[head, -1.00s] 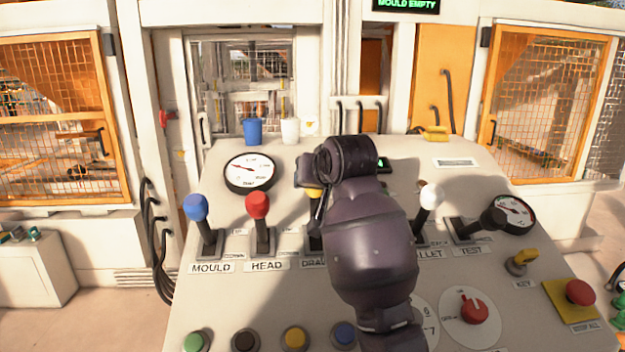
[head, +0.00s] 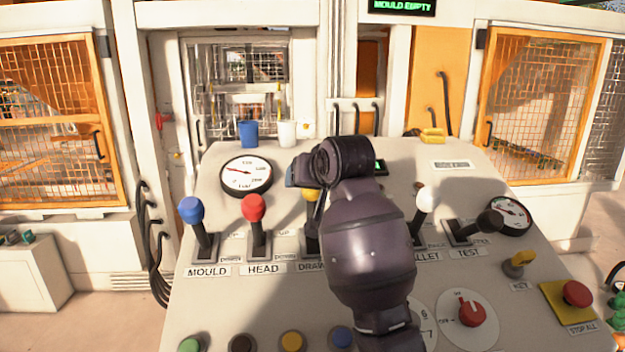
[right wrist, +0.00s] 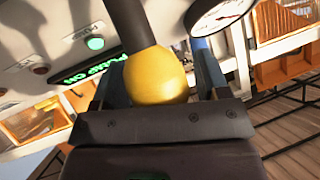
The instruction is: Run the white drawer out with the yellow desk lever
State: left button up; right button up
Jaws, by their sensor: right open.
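The yellow lever knob (head: 311,195) stands on the desk above the label that starts "DRAW", mostly hidden behind my right gripper. My right gripper (head: 302,173) is over this lever in the head view. In the right wrist view the yellow knob (right wrist: 157,76) sits between the two open fingers of the right gripper (right wrist: 160,68), with its dark shaft running to the top. A gap shows at the right finger; contact at the left finger is unclear. I cannot make out the white drawer behind the mesh window (head: 243,75). My left gripper is not in view.
A red HEAD lever (head: 253,207) and a blue MOULD lever (head: 190,209) stand to the left. A white-knobbed lever (head: 427,199) and a black TEST lever (head: 488,221) stand to the right. A blue cup (head: 249,133) and a white cup (head: 286,133) are at the back edge.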

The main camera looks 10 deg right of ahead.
jog(key=shift+s+d+f, duration=0.1)
jog(key=shift+s+d, duration=0.1)
jog(key=shift+d, duration=0.1)
jog(key=shift+s+d, duration=0.1)
jog(key=shift+s, duration=0.05)
jog(key=shift+s+r, duration=0.5)
jog(key=shift+s, duration=0.3)
jog(key=f+v, duration=0.1)
jog(key=v, duration=0.7)
jog(key=shift+s, duration=0.6)
jog(key=shift+d+r, duration=0.15)
jog(key=shift+r, duration=0.05)
jog(key=v, duration=1)
jog(key=shift+s, duration=0.35)
dwell(0.5)
jog(key=shift+r, duration=0.1)
dwell(2.9)
